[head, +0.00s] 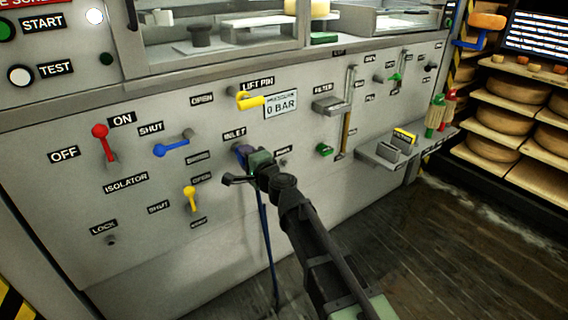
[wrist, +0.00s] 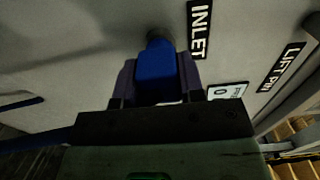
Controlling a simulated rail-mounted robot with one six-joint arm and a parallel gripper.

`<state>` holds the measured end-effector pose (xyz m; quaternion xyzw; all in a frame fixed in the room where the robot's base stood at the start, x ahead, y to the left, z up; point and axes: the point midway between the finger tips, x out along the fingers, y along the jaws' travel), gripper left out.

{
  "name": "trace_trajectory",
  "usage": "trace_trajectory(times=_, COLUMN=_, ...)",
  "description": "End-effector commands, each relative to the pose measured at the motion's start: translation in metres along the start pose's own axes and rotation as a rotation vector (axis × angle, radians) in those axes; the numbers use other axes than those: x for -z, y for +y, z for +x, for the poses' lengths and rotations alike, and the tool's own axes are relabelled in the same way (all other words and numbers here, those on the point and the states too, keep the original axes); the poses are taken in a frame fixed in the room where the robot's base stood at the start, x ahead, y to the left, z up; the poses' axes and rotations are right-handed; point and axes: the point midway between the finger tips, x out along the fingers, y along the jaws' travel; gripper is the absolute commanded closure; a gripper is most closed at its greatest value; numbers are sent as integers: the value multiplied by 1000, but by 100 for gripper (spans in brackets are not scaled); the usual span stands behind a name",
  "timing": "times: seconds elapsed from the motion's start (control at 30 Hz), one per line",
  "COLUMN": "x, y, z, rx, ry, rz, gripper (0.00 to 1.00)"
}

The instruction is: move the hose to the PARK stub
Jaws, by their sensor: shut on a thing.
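The blue hose (head: 267,240) hangs down from the INLET label area of the grey panel to the floor. Its blue end fitting (wrist: 155,78) sits between the two fingers of my gripper (head: 243,155) and lines up with a round grey stub (wrist: 160,36) beside the INLET label. The fitting appears to touch that stub; whether it is fully seated I cannot tell. My gripper is shut on the fitting. A small stub (head: 281,162) with a small label above it is just right of my gripper; its text is too small to read, so I cannot confirm it as PARK.
A blue lever (head: 172,148) and a yellow lever (head: 190,198) are left of my gripper. A yellow lift pin handle (head: 250,101) and a 0 BAR gauge plate (head: 281,104) are above. A green knob (head: 324,150) and a shelf (head: 378,155) are to the right.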

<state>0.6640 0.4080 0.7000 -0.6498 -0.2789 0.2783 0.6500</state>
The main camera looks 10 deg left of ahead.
Motion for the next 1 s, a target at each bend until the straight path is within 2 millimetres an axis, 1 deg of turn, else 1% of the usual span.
trace_trajectory(times=0.7, x=0, y=0, z=-28, rx=0, ry=1, rz=0, gripper=92)
trace_trajectory(times=1.0, x=0, y=0, z=-29, rx=0, ry=0, rz=0, gripper=92)
